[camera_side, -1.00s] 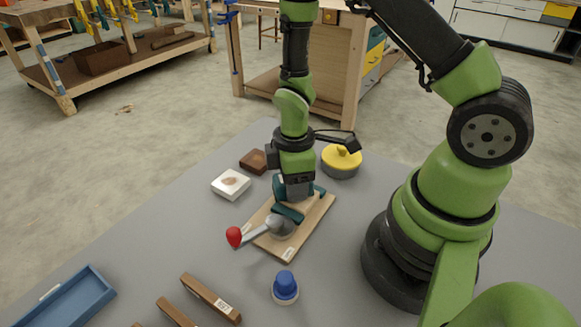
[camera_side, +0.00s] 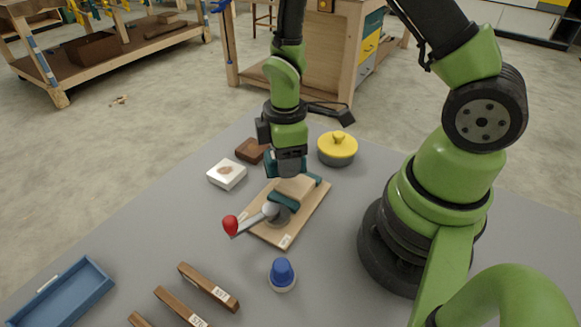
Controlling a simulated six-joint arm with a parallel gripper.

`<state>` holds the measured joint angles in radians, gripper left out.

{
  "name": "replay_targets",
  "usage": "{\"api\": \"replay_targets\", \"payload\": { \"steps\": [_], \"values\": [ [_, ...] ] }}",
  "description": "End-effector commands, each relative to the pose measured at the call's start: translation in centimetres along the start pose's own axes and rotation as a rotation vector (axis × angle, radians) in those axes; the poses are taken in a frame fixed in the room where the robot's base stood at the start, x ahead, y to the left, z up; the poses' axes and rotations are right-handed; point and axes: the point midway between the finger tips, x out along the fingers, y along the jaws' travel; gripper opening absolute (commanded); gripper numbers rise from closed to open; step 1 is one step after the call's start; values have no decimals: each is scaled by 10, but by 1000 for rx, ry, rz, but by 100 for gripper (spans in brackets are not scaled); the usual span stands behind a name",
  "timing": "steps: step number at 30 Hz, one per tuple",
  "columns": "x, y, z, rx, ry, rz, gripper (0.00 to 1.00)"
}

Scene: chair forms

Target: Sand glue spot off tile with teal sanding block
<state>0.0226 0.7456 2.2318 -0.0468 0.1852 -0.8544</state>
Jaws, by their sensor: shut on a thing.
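My gripper (camera_side: 291,168) is shut on the teal sanding block (camera_side: 271,165), whose near left end shows beside the fingers. It is above a tan piece (camera_side: 296,188) on a wooden board (camera_side: 262,235). Teal jaws (camera_side: 284,201) lie at the near and far ends of the tan piece, and a red-knobbed lever clamp (camera_side: 231,226) sits at the near left. A white square piece (camera_side: 227,174) with a brownish spot lies left of the board. I cannot tell which piece is the tile. The gripper hides part of the tan piece; no glue spot shows on it.
A brown block (camera_side: 251,150) and a yellow-lidded round pot (camera_side: 337,148) stand behind. A blue-knobbed piece (camera_side: 282,275) stands in front. Several wooden bars (camera_side: 208,287) and a blue tray (camera_side: 62,297) lie at the near left. The grey table is clear between them.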

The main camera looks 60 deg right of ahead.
Motion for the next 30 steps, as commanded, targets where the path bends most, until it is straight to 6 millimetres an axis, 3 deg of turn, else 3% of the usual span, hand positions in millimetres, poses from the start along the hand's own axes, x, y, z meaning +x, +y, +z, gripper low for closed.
{"api": "replay_targets", "payload": {
  "steps": [18, 30],
  "values": [
    [-53, 0, 0, 0, -1, -1, 18],
    [-56, -1, 1, 0, -3, -3, 18]
  ]
}}
